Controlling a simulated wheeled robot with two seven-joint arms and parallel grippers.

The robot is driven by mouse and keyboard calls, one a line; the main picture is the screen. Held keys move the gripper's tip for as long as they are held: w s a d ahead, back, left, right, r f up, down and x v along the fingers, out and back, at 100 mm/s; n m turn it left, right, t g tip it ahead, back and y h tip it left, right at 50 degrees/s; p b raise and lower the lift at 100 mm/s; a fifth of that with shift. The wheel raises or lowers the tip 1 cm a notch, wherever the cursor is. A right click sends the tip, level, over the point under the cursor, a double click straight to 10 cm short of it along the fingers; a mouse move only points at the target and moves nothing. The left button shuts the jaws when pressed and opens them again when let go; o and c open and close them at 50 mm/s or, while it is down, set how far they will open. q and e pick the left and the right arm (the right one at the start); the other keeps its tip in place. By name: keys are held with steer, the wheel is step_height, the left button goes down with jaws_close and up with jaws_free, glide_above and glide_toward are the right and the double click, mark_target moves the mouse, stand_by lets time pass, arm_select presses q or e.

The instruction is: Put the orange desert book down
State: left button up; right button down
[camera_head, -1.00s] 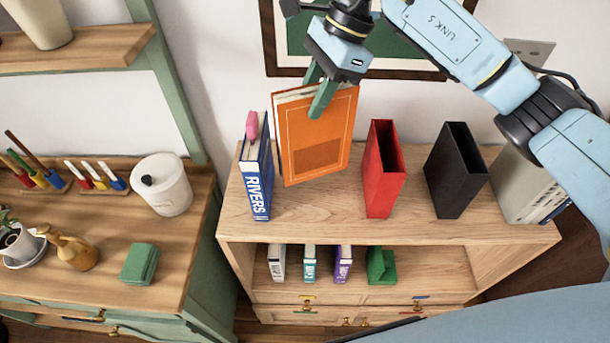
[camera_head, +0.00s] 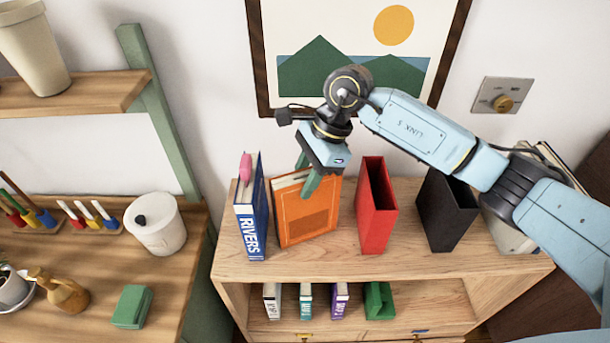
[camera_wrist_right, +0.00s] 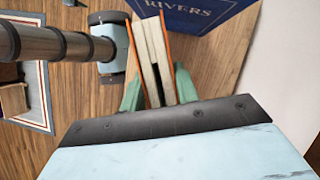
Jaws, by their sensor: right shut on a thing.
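The orange desert book (camera_head: 306,217) stands nearly upright at the wooden cabinet top (camera_head: 330,262), between the blue Rivers book and the red holder. My right gripper (camera_head: 307,178) is shut on its top edge, one green finger showing in front of the cover. In the right wrist view the orange book (camera_wrist_right: 152,50) sits between the two green fingers, its page edges facing the camera. Its lower edge is at or very close to the cabinet top; I cannot tell if it touches. My left gripper is not in view.
The blue Rivers book (camera_head: 251,215) stands close on the left, with a pink item at its top. A red holder (camera_head: 376,210) and a black holder (camera_head: 444,215) stand to the right. A framed picture (camera_head: 350,45) hangs behind my arm.

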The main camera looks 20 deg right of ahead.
steer(key=c, duration=1.1)
jaws_free()
steer(key=shift+o, duration=0.2)
steer(key=shift+r, duration=0.25)
steer(key=b+v, duration=0.2)
steer(key=v, duration=0.9)
steer(key=shift+d+r, duration=0.15)
steer(key=shift+r, duration=0.15)
steer(key=shift+s, duration=0.1)
